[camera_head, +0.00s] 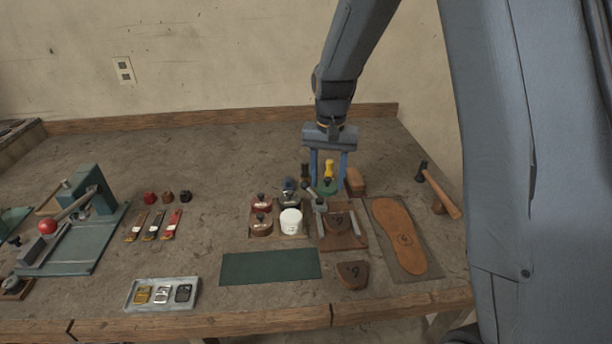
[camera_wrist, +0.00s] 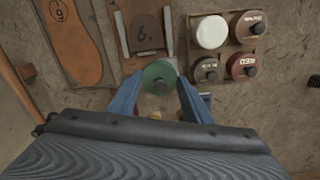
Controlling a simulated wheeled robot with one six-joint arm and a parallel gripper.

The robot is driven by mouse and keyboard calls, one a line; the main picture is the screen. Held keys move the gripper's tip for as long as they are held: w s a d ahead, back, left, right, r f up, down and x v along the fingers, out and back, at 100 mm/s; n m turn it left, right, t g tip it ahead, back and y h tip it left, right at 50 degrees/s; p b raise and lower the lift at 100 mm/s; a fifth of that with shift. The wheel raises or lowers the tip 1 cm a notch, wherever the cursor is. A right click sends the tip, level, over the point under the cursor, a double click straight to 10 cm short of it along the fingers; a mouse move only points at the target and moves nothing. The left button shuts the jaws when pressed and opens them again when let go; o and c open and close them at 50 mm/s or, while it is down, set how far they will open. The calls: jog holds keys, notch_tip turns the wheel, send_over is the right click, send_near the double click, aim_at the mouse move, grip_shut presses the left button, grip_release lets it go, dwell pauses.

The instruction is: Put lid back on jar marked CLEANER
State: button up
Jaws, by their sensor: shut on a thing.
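My gripper (camera_head: 329,180) is shut on a round green lid (camera_head: 325,189) with a dark knob. In the wrist view the lid (camera_wrist: 158,78) sits between the blue fingertips (camera_wrist: 160,84), above the table beside the jar tray. A white jar (camera_head: 291,222) stands in the front right place of the wooden tray (camera_head: 276,237). It also shows in the wrist view (camera_wrist: 211,32) with a plain white round top and no knob. I cannot read a CLEANER mark on it. My gripper is apart from the white jar, behind and to the right of it in the head view.
The tray also holds a brown jar (camera_head: 261,226), a red jar (camera_head: 261,201) and a black jar (camera_head: 289,196) with knobbed lids. A clamp board (camera_head: 353,241) is right of the white jar. A yellow-handled tool (camera_head: 328,167) stands behind. A green mat (camera_head: 270,267) lies in front.

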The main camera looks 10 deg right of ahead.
notch_tip(320, 180, up, 3)
jog(key=p, duration=0.4)
send_over(291, 217)
jog(key=shift+m, duration=0.3)
jog(key=shift+w+f+b, duration=0.1)
jog(key=shift+f+b, duration=1.7)
jog(key=shift+f, duration=0.45)
jog(key=shift+f+b, duration=0.3)
jog(key=shift+f, duration=0.65)
jog(key=shift+p, duration=0.45)
jog(key=shift+f+p, duration=0.15)
jog(key=shift+p, duration=0.15)
jog(key=o, duration=1.6)
